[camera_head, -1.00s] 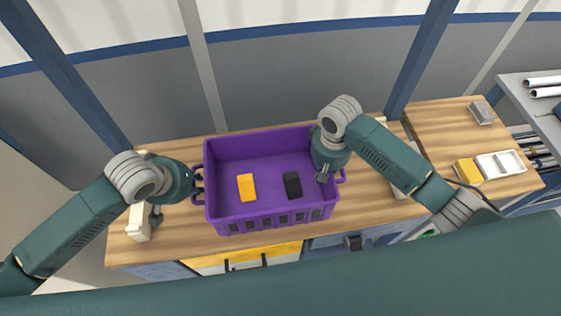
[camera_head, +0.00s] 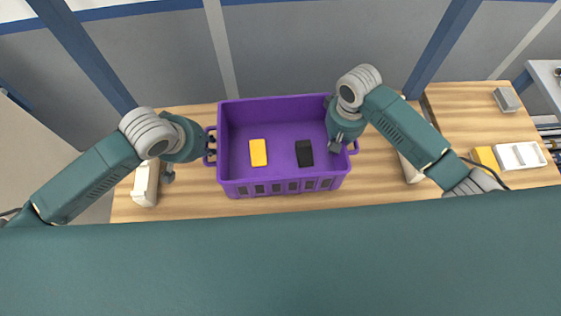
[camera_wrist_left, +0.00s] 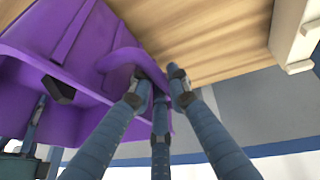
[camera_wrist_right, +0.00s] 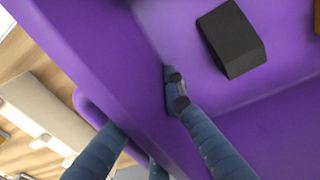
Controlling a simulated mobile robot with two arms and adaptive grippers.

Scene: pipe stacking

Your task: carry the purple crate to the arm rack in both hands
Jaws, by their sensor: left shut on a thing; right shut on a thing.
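The purple crate (camera_head: 283,187) is in the middle of the head view, over the wooden workbench, with a yellow block (camera_head: 258,153) and a black block (camera_head: 304,153) inside. My left gripper (camera_head: 209,146) is shut on the crate's left handle; the left wrist view shows its fingers (camera_wrist_left: 158,88) around the purple handle. My right gripper (camera_head: 343,143) is at the crate's right side; the right wrist view shows one finger inside the wall and others outside by the handle (camera_wrist_right: 95,110). I cannot tell whether the crate touches the bench. No arm rack is identifiable.
The wooden workbench (camera_head: 185,200) lies below the crate. Cream-coloured fixtures stand left (camera_head: 145,185) and right (camera_head: 411,170) of it. At the right are a white tray (camera_head: 520,156), a yellow item (camera_head: 485,157) and a grey box (camera_head: 507,99). A wall stands behind the bench.

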